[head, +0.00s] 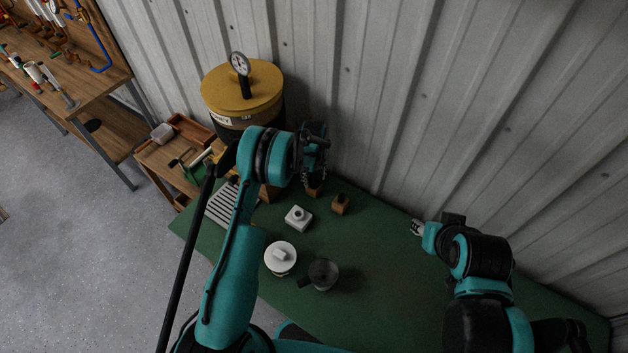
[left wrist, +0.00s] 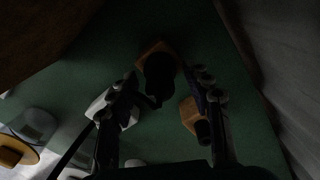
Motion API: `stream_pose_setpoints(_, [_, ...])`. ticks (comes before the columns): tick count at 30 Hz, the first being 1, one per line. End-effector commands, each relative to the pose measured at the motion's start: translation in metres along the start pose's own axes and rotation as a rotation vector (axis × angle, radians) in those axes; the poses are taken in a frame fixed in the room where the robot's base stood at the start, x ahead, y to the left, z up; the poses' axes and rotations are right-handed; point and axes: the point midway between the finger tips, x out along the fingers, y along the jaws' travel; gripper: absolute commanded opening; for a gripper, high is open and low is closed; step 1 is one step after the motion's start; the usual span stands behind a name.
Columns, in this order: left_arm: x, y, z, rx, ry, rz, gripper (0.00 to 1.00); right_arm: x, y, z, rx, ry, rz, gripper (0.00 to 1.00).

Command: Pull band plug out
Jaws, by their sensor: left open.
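A wooden block (left wrist: 153,48) with a dark plug-like piece (left wrist: 160,78) on it lies ahead of my open left gripper (left wrist: 160,115) in the left wrist view, roughly between the finger lines. No label shows which piece is the band plug. In the head view my left gripper (head: 318,165) hangs above this block (head: 313,191) and partly hides it. A second wooden block (head: 341,204) with a dark top stands nearby; it also shows near the right finger in the left wrist view (left wrist: 188,113). My right gripper (head: 417,228) is apart, at the right; its jaws are unclear.
A white block with a knob (head: 298,218), a white round lidded piece (head: 281,258) and a dark mug (head: 323,274) stand on the green table (head: 385,270). A yellow-topped barrel (head: 265,88) with a gauge and the metal wall (head: 350,90) stand behind. The table's right part is clear.

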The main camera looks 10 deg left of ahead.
Motion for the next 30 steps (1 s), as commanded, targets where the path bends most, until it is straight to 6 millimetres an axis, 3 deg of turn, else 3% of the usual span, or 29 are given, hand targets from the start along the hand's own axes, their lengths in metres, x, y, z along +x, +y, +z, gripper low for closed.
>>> stream_pose_setpoints(3, [-0.0002, 0.0000, 0.0000, 0.000, 0.000, 0.000, 0.50, -0.0001, 0.0000, -0.0001, 0.000, 0.000, 0.000, 0.35])
stream_pose_setpoints(9, [-0.0003, 0.0000, 0.0001, 0.000, 0.000, 0.000, 0.00, -0.0001, 0.0000, -0.0001, 0.000, 0.000, 0.000, 0.35])
stream_pose_setpoints(30, [-0.0076, -0.0001, 0.0001, 0.000, 0.000, 0.000, 0.00, -0.0012, 0.0000, -0.0009, 0.000, 0.000, 0.000, 0.35])
